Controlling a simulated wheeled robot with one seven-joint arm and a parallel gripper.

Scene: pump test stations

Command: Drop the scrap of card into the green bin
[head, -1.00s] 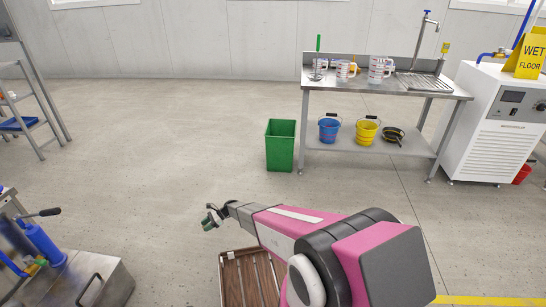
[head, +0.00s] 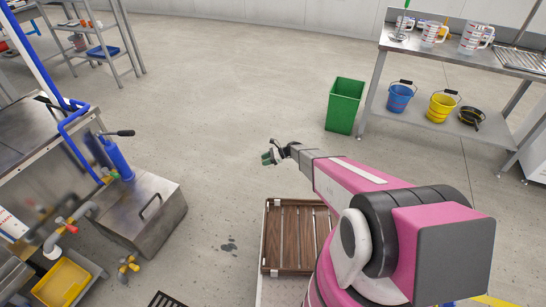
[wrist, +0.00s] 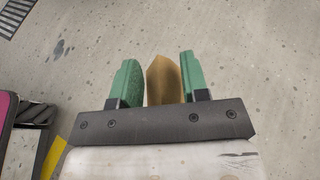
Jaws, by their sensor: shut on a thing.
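The tan scrap of card (wrist: 163,80) stands between the green fingers of my gripper (wrist: 161,78) in the wrist view. My gripper is shut on it and holds it above the floor. In the head view my gripper (head: 270,157) is small, and I cannot make out the card there. The green bin (head: 344,106) stands upright on the floor, beyond and to the right of my gripper, apart from it. The bin's inside bottom is hidden.
A steel bench (head: 372,92) with jugs, and blue (head: 400,98) and yellow (head: 441,107) buckets on its shelf, stands right of the bin. A slatted wooden tray (head: 268,235) lies below my arm. A steel tank (head: 150,212) is at left. Floor between gripper and bin is clear.

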